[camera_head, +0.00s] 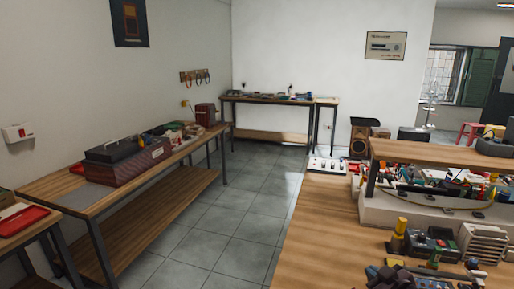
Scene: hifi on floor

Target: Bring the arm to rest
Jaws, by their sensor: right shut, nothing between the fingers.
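My right gripper (378,272) shows as a dark shape at the bottom edge of the head view, right of centre, over the near wooden workbench (325,235). It is shut with nothing in it. Only a small part of it shows, and the arm behind it is mostly cut off by the frame edge. My left gripper is not in view.
A black device (436,243), a yellow-topped item (399,232) and a beige box (483,243) stand close to the right gripper. A raised shelf (430,152) crosses the cluttered bench. The bench's left part is clear. Tiled floor (240,215) lies open between the benches.

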